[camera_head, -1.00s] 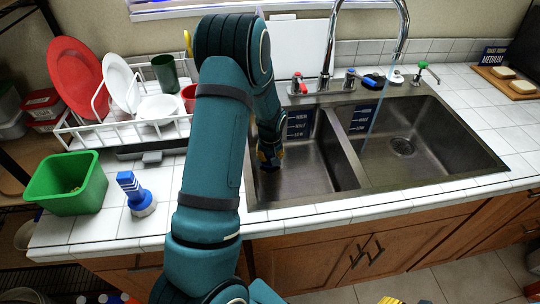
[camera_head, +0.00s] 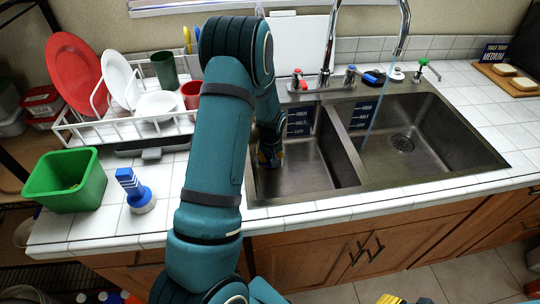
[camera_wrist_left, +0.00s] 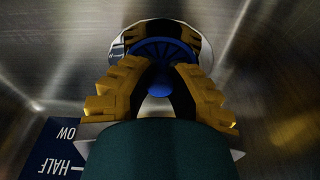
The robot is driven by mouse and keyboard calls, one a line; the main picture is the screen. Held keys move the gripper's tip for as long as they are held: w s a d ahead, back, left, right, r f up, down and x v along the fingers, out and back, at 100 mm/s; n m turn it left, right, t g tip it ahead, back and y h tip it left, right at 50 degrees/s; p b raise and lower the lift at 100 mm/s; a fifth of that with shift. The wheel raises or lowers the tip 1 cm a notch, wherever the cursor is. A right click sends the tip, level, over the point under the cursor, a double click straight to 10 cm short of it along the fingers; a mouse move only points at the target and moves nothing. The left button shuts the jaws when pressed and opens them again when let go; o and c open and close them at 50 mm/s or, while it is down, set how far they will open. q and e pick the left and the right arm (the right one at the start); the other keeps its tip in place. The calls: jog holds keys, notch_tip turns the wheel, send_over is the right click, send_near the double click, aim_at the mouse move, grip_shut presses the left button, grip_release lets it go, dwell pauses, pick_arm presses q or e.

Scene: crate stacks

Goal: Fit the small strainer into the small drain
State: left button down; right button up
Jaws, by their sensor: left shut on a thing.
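My left gripper (camera_head: 270,158) is down inside the left sink basin, near its left wall. In the left wrist view its yellow-and-black fingers (camera_wrist_left: 160,85) are shut on the blue knob of the small strainer (camera_wrist_left: 162,48). The strainer is a blue slotted disc, and a bright pale ring shows around it. I cannot tell whether that ring is the strainer's rim or the small drain, nor whether the strainer is seated. In the head view my gripper and arm hide the strainer. Yellow parts (camera_head: 390,299) at the bottom edge may belong to my right gripper; its state is unclear.
The divider (camera_head: 338,147) stands right of my gripper. The right basin (camera_head: 440,150) has an open drain (camera_head: 402,143) and running water. A faucet (camera_head: 326,60) rises behind. On the left counter stand a green bin (camera_head: 65,182), a blue-handled tool (camera_head: 134,190) and a dish rack (camera_head: 125,130).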

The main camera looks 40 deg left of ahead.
pick_arm(q)
jog(key=c, duration=0.9)
grip_release()
jog(key=shift+c, duration=0.2)
